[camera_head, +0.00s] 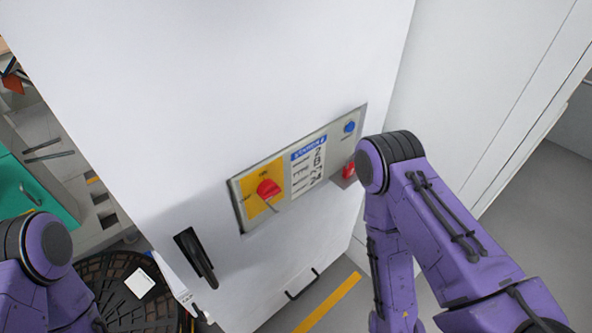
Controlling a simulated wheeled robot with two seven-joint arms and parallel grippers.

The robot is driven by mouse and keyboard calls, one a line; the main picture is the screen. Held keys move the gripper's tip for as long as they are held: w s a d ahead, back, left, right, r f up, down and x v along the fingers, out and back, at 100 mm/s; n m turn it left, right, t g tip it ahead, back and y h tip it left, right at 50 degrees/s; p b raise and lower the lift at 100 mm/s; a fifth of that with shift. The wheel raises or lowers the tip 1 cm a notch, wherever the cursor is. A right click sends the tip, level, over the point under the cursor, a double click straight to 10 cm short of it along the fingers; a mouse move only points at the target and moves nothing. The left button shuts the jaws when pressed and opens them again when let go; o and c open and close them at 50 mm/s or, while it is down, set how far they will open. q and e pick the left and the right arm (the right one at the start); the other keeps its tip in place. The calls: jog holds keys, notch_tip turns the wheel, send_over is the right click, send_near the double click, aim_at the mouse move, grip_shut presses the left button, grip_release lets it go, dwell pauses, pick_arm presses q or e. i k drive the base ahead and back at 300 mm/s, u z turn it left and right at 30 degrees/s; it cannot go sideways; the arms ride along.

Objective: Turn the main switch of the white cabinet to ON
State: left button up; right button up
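The white cabinet (240,80) fills the middle of the head view, tilted in the picture. A grey control panel (283,210) is set on its front. The main switch is a red rotary knob (267,188) on a yellow plate at the panel's left end, with a pale lever pointing down to the right. The plate's small lettering is hard to read. My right arm's purple links reach in from the right, in front of the panel's right end. My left arm's purple links show at the lower left. Both grippers are out of view.
A blue button (349,127) and a red button (348,171) sit at the panel's right end. A black door handle (196,258) stands out below left of the panel. A dark round mesh (120,300) with a white piece lies lower left. Open floor shows at right.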

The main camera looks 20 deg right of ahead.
aim_at(268, 189)
jog(key=k, duration=1)
jog(key=z, duration=2.05)
jog(key=i, duration=1.25)
jog(key=u, duration=2.25)
